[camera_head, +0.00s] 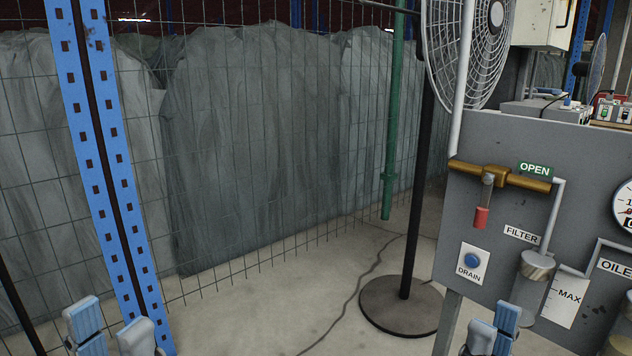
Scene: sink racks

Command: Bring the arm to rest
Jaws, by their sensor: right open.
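My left gripper (111,328) shows at the bottom left, in front of the blue perforated post. Its fingertips, with light blue pads, stand apart with nothing seen between them. My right gripper (494,329) shows at the bottom right, in front of the lower left part of the grey panel. Its fingers are open, and I see nothing held in it. Both grippers point upward in the picture, and only their tips are in view; the rest of each arm is below the frame.
A grey panel (488,133) at the right carries a brass valve (500,176), a red-ended handle (481,217), a DRAIN button (472,261) and a filter (532,278). A blue post (98,140), wire fence and fan stand (402,305) stand left of it. Bare floor lies between the grippers.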

